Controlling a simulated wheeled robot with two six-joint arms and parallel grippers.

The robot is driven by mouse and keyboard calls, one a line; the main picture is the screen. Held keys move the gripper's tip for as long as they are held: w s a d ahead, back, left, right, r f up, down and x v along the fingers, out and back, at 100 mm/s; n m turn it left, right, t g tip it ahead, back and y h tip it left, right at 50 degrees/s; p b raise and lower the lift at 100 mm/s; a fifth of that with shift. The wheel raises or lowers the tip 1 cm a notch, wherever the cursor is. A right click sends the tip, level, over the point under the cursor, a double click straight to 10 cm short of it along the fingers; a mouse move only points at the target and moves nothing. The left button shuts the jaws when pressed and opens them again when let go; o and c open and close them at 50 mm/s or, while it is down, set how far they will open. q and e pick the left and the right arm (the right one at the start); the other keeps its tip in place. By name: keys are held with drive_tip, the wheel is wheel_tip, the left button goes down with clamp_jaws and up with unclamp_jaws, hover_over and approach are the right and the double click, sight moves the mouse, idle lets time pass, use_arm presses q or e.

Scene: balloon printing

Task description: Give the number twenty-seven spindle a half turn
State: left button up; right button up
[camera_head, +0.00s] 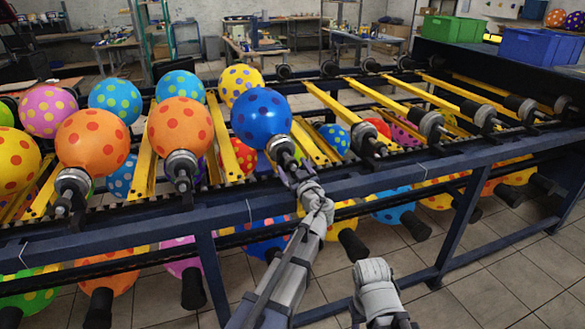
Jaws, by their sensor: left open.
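A blue balloon with dark dots (261,116) sits on a spindle (282,150) on the near rail of the rack. My left gripper (295,178) is open at the near end of this spindle, its fingers close around or beside the tip. I cannot tell whether they touch it. No spindle number is readable, so I cannot tell which one is twenty-seven. A link of my right arm (376,285) shows at the bottom, in front of the rack; its gripper does not show.
The rack's dark front rail (350,187) runs across the view. Orange dotted balloons (180,126) sit on spindles to the left. Bare spindles (430,123) stand to the right between yellow bars. More balloons hang below. Blue crates (538,46) stand at the back right. Tiled floor is clear at the lower right.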

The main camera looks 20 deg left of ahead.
use_arm(q)
drive_tip(key=shift+w+a, duration=0.1)
clamp_jaws()
idle(0.8)
